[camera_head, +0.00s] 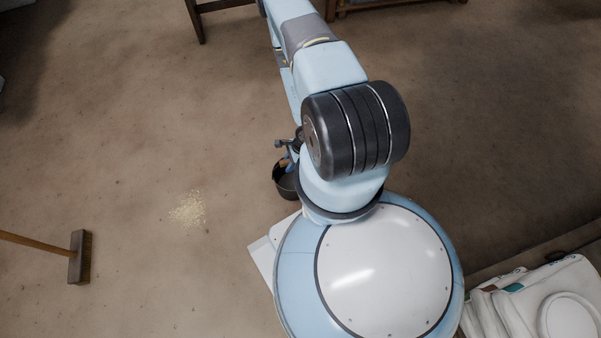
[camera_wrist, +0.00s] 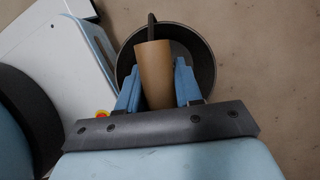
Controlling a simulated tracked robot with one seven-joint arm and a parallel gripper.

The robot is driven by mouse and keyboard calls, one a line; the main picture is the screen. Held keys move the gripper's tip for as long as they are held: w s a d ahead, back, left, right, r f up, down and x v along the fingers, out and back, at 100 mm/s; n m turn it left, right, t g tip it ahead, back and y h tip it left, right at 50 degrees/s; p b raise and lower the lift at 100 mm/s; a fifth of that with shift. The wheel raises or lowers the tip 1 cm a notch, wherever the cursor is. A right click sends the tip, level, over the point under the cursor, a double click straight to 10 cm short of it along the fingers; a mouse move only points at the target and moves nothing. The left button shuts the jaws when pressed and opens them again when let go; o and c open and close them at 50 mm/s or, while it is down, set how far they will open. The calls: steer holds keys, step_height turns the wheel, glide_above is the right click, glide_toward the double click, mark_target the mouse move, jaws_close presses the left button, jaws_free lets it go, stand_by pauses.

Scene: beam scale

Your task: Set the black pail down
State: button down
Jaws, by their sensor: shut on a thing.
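The black pail (camera_head: 287,187) hangs or stands just left of my body, partly hidden by my arm in the head view. In the wrist view I look down into the pail (camera_wrist: 203,50); its inside is dark. Its handle has a brown, tube-shaped grip (camera_wrist: 153,68) on a dark bail. My gripper (camera_wrist: 157,80) has its blue fingers on both sides of this brown grip and is shut on it. The gripper (camera_head: 285,162) shows only in part in the head view. I cannot tell whether the pail's bottom touches the floor.
A patch of pale grains (camera_head: 188,208) lies on the brown floor to the left. A broom head (camera_head: 79,257) is further left. White sacks (camera_head: 540,302) lie at the lower right. Wooden furniture legs (camera_head: 197,20) stand at the top. The floor between pail and broom is mostly clear.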

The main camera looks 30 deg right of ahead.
steer(key=shift+s+d+f, duration=0.1)
steer(key=shift+f, duration=0.05)
steer(key=w+d+f, duration=0.1)
steer(key=w+d, duration=0.1)
steer(key=w+d+f, duration=0.1)
steer(key=w, duration=0.1)
steer(key=w+d+f, duration=0.1)
steer(key=w+d, duration=0.1)
steer(key=shift+d+f, duration=0.3)
steer(key=w+d+f, duration=0.4)
steer(key=f, duration=0.5)
steer(key=shift+f, duration=0.15)
steer(key=c, duration=0.8)
jaws_free()
steer(key=shift+o, duration=0.2)
